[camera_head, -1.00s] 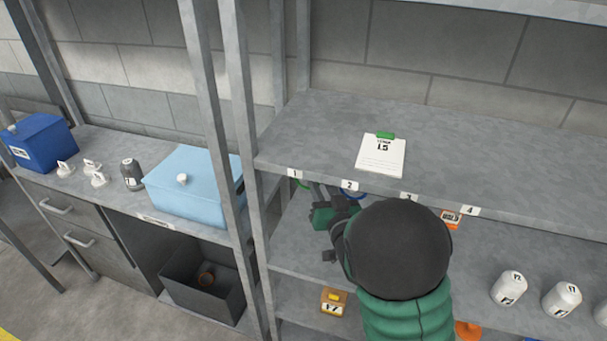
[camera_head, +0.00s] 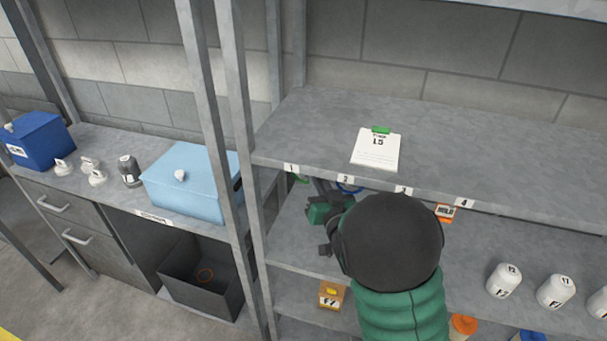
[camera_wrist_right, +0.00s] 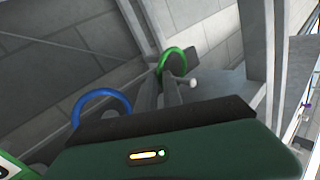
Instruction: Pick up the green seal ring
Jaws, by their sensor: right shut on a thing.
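The green seal ring (camera_wrist_right: 172,60) stands upright at the far end of my right gripper's fingers in the right wrist view. In the head view a small part of the ring (camera_head: 298,179) shows under the shelf edge near label 1. My right gripper (camera_wrist_right: 164,80) is shut on the lower part of the ring. In the head view the gripper (camera_head: 316,184) reaches in under the upper shelf, and my arm hides much of the space below. My left gripper is not in view.
A blue ring (camera_wrist_right: 101,102) hangs left of the fingers, near label 2. The upper shelf (camera_head: 480,170) lies just above my gripper, with a clipboard (camera_head: 376,149) on it. A metal post (camera_head: 243,150) stands to the left. White canisters (camera_head: 504,281) stand at right.

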